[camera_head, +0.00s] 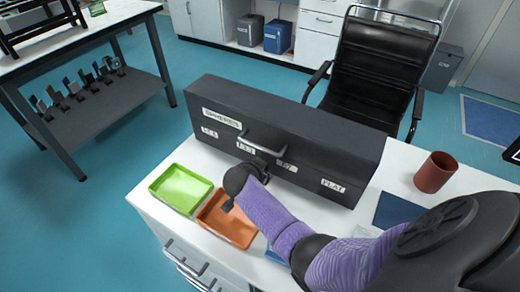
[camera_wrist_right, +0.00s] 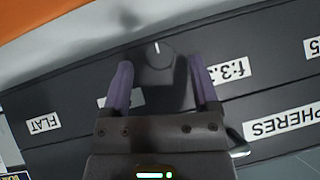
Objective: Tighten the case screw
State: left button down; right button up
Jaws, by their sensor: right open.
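The long dark grey case (camera_head: 300,135) stands on the white table, with white labels and a metal handle on its front. In the right wrist view, a round dark screw knob (camera_wrist_right: 155,72) with a white index mark sits on the case's front (camera_wrist_right: 75,95). My right gripper (camera_wrist_right: 160,60) is open, with one purple finger on each side of the knob. I cannot tell if the fingers touch it. In the head view my right arm reaches in from the right, and the hand hides the knob. My left gripper is out of view.
A green tray (camera_head: 181,188) and an orange tray (camera_head: 229,219) lie in front of the case. A red-brown cup (camera_head: 435,172) and a dark blue book-like item (camera_head: 396,211) are at the right. A black chair (camera_head: 380,75) stands behind the table.

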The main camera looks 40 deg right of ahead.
jog(key=shift+x, duration=0.85)
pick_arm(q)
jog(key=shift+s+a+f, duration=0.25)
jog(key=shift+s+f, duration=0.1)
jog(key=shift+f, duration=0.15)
pick_arm(e)
grip_shut()
